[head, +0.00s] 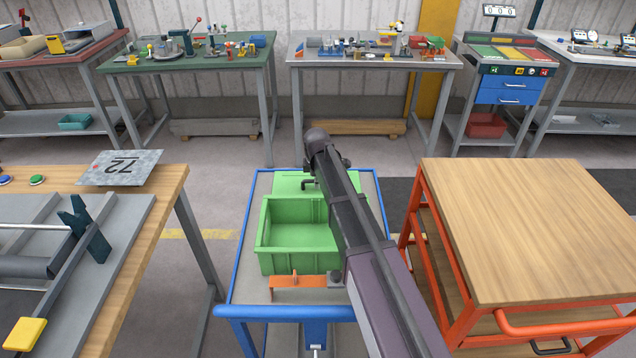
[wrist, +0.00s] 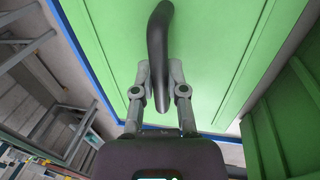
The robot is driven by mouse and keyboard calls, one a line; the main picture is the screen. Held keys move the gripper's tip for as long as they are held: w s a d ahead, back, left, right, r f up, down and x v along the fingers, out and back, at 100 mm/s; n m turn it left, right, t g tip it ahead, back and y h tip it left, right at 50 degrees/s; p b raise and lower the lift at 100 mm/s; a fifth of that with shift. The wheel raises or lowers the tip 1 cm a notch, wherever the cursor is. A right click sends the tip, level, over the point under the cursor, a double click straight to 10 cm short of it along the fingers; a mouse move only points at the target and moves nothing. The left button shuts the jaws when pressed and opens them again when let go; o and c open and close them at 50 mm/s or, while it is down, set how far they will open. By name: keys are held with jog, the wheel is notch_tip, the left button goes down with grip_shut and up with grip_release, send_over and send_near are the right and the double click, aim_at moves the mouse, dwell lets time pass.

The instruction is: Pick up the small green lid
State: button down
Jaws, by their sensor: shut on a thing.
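The green lid (head: 288,182) is a flat panel with a dark handle, at the far end of the blue-framed cart, behind the green bin (head: 290,222). In the wrist view the lid (wrist: 215,60) fills much of the picture, and its black curved handle (wrist: 158,40) stands between my fingers. My gripper (wrist: 159,70) is shut on that handle. In the head view my arm hides part of the lid and most of the gripper. I cannot tell whether the lid rests on the cart or is slightly raised.
The blue-framed cart (head: 244,268) also bears an orange bracket (head: 300,282) in front of the bin. An orange cart with a wooden top (head: 520,225) stands close on the right. A wooden workbench (head: 140,250) is on the left. Several benches line the back wall.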

jog(key=shift+r+p, duration=4.45)
jog(key=shift+r, duration=0.25)
notch_tip(320, 180, up, 15)
jog(key=p, duration=1.5)
jog(key=shift+d, duration=0.15)
